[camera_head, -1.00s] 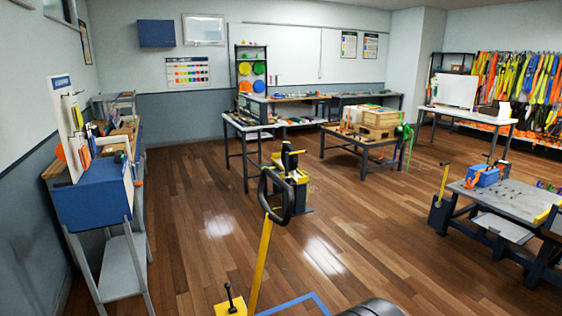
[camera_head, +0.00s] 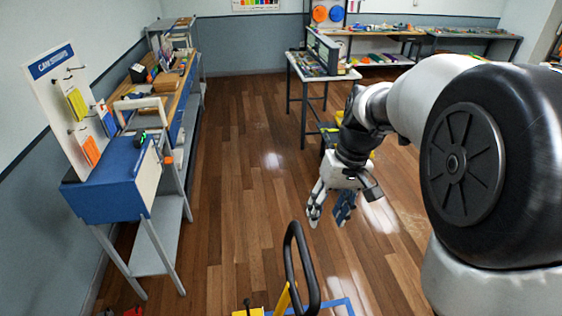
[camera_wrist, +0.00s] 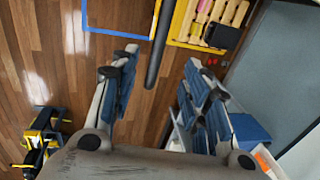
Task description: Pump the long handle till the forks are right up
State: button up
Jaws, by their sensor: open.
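The long handle is a yellow pole with a black loop grip (camera_head: 308,270), at the bottom middle of the head view. In the wrist view its dark bar (camera_wrist: 157,55) runs down between my fingers in the picture, leading up to a yellow part. My gripper (camera_head: 328,215) is open and empty, pointing down above and slightly right of the loop in the head view. In the wrist view my gripper (camera_wrist: 159,72) has blue-padded fingers spread wide. I cannot tell how far they are from the bar. I cannot make out the forks.
A blue outline (camera_wrist: 116,32) marks the floor beside the handle. A blue-and-white bench (camera_head: 105,190) lines the left wall.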

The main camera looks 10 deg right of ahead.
jog(key=b, duration=0.2)
send_near(308, 257)
jog(key=f, duration=0.3)
jog(key=a+f, duration=0.1)
jog(key=f, duration=0.2)
jog(key=a+f, duration=0.1)
jog(key=f, duration=0.2)
jog(key=shift+w+f, duration=0.1)
jog(key=shift+c, duration=0.4)
grip_shut()
jog(key=shift+d, duration=0.1)
